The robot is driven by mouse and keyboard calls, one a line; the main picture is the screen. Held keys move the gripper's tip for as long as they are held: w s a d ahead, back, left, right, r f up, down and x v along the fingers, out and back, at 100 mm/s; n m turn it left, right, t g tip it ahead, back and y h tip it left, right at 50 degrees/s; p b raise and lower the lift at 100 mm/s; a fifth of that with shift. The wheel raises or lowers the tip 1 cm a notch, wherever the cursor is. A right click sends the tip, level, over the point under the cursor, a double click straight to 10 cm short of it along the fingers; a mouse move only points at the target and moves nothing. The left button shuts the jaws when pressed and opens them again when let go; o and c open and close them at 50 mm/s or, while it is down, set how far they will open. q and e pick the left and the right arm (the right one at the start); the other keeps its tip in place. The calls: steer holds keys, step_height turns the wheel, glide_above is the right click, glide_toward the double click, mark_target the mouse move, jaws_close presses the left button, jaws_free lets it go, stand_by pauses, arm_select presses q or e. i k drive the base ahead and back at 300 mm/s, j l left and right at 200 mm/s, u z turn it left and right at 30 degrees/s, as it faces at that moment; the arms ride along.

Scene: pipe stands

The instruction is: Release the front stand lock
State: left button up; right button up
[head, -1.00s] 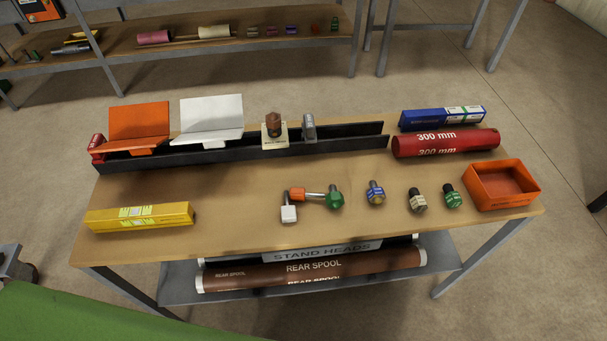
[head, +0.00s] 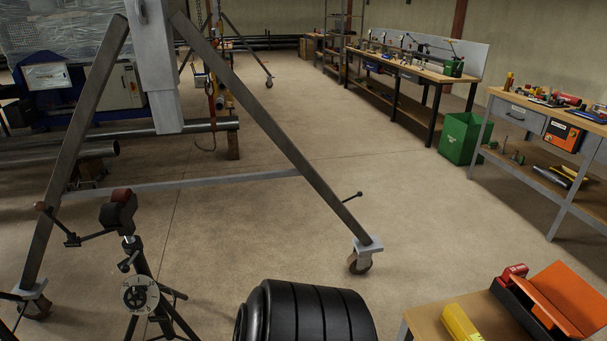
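A dark tripod stand (head: 143,262) stands at the lower left of the head view. It has a brown and dark head (head: 119,209) on top and a round pale dial or collar with a dark knob (head: 140,295) lower on its post. A bar with a round knob reaches left from near the head. I cannot tell whether this is the front stand, which part is its lock, or how the lock is set. The stand's feet are cut off by the bottom edge. Neither of my grippers is in view.
A grey A-frame gantry leg (head: 275,140) on casters (head: 360,262) spans behind the tripod. A workbench (head: 425,325) with an orange tray (head: 568,300) and a yellow box (head: 462,324) is at lower right. A green bin (head: 462,140) stands farther back. The middle floor is clear.

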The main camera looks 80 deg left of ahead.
mark_target(125, 268)
steer(key=u, duration=4)
